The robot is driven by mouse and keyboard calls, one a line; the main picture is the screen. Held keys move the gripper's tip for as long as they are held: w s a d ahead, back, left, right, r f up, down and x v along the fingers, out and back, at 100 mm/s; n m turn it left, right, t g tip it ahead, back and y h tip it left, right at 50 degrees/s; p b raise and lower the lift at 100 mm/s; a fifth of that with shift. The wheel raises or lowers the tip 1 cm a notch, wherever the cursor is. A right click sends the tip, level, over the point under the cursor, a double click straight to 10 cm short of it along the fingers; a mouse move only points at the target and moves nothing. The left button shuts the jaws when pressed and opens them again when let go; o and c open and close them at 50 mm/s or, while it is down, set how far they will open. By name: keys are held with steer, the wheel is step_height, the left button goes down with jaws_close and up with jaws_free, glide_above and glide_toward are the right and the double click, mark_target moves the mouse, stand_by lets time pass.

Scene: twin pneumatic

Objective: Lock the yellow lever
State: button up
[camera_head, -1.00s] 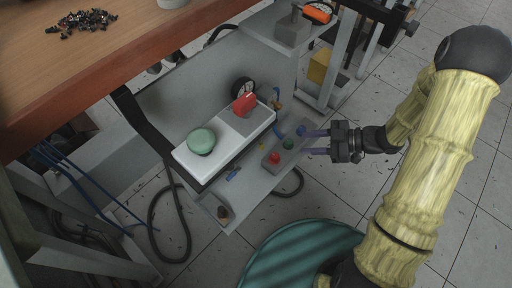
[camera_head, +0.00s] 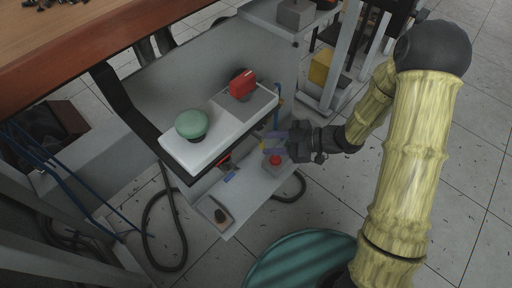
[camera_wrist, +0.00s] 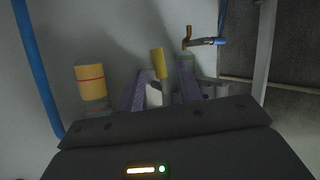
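The yellow lever (camera_wrist: 158,62) stands upright on a light-coloured mount near the middle of the wrist view. In the head view a small yellow part (camera_head: 262,147), probably the same lever, shows beside my fingertips. My gripper (camera_head: 270,142) reaches in from the right, under the white button box. In the wrist view my gripper (camera_wrist: 161,80) is open, with one purple finger on each side of the lever. Gaps show between lever and fingers, so I see no grip. The lever's lower end is partly hidden by my gripper.
The white box carries a green button (camera_head: 192,124) and a red knob (camera_head: 242,84). A red button (camera_head: 275,160) sits below my gripper.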

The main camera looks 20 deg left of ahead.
mark_target(260, 144)
steer(key=b+x, duration=0.2)
steer(key=x, duration=0.2)
steer(key=shift+a+f, duration=0.15)
steer(key=shift+f, duration=0.1)
steer(key=shift+a, duration=0.55)
jaws_close()
